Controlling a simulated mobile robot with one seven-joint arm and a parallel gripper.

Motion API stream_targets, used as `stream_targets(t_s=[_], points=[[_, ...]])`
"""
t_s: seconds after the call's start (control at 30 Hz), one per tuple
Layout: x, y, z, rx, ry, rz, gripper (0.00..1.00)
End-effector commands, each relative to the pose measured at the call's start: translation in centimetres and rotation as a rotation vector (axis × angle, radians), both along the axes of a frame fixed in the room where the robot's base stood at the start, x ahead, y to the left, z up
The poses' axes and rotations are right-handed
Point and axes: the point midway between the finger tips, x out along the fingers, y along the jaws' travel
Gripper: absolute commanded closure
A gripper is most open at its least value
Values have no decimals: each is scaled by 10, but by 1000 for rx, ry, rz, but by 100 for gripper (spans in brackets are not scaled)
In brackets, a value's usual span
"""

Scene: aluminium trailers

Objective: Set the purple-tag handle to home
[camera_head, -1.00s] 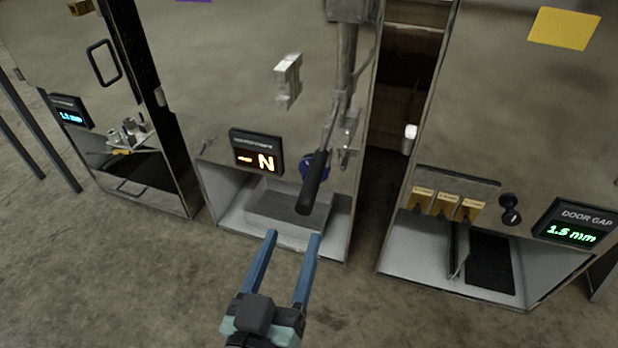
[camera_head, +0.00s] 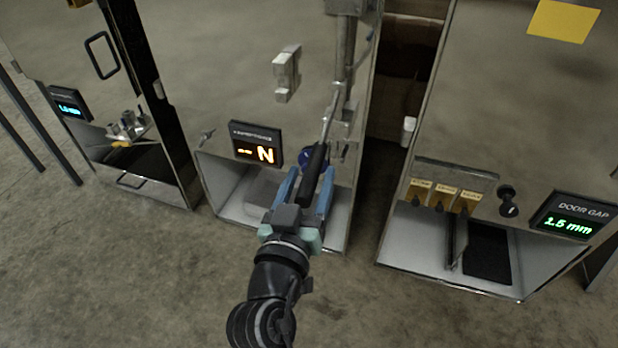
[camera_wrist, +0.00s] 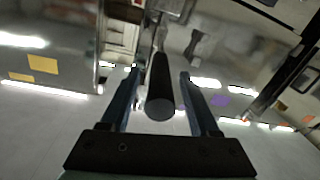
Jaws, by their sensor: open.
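The handle is a metal lever with a black grip (camera_head: 314,165), hanging from a bracket on the middle metal cabinet (camera_head: 220,70). A purple tag (camera_wrist: 236,90) shows small in the wrist view; it is out of the head view now. My gripper (camera_head: 310,173) is open, with one blue finger on each side of the black grip. In the wrist view the grip (camera_wrist: 160,88) lies between the two fingers, with gaps visible on both sides. A display (camera_head: 256,146) left of the lever reads an orange "N" with a dash-like mark before it.
The left cabinet has a black door handle (camera_head: 102,56). A dark gap (camera_head: 398,100) separates the middle and right cabinets. Open floor (camera_head: 150,280) lies in front.

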Motion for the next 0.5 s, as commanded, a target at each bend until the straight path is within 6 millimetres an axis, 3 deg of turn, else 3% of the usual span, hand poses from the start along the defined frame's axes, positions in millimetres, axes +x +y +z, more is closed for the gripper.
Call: stream_targets(t_s=[0.07, 0.4, 0.5], points=[[0, 0, 0, 0, 0, 0, 42], [0, 0, 0, 0, 0, 0, 100], [0, 0, 0, 0, 0, 0, 100]])
